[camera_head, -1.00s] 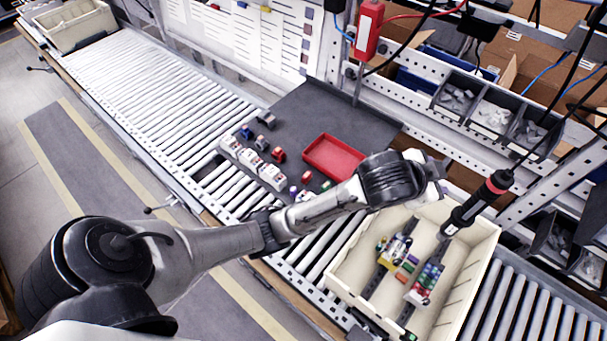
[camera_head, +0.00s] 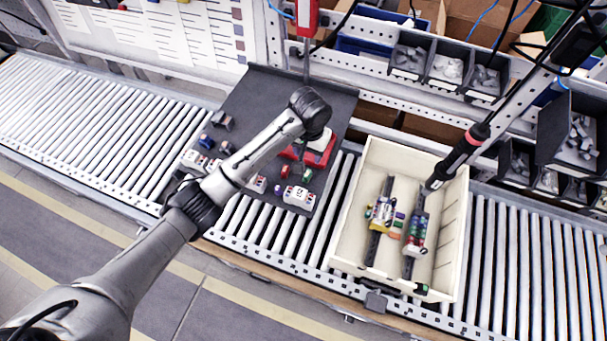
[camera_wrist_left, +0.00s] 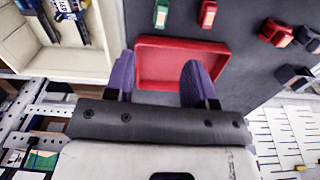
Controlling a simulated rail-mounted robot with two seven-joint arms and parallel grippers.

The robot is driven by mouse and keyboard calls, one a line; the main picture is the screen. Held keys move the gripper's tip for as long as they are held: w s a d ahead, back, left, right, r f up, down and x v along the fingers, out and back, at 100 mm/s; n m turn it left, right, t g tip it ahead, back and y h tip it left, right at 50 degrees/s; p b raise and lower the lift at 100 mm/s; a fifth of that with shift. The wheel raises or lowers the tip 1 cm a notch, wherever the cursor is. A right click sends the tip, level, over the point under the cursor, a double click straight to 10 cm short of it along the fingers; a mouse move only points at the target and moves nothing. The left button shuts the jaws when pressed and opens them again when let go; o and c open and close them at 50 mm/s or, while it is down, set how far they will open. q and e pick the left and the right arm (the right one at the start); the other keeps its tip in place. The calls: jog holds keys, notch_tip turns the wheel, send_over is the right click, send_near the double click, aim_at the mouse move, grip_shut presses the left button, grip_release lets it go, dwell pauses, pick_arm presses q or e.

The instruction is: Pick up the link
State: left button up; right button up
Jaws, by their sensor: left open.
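I cannot tell for sure which piece is the link. The tray's visible floor is bare. In the head view, the gripper body hides much of the tray, and the fingertips are unclear.
White blocks (camera_head: 299,196) stand along the mat's near edge. A cream bin (camera_head: 344,235) with two loaded rails sits on the rollers to the right. A screwdriver (camera_head: 455,158) hangs over the bin's right side. Grey part bins (camera_head: 445,70) stand behind.

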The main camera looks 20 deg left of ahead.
aim_at(307, 174)
pick_arm(q)
notch_tip(307, 174, down, 7)
jog(key=shift+f, duration=0.1)
jog(key=shift+s+f+p, duration=0.2)
jog(key=shift+f+p, duration=0.55)
jog(key=shift+f, duration=1.8)
jog(key=shift+c, duration=0.4)
jog(key=c, duration=0.3)
grip_shut()
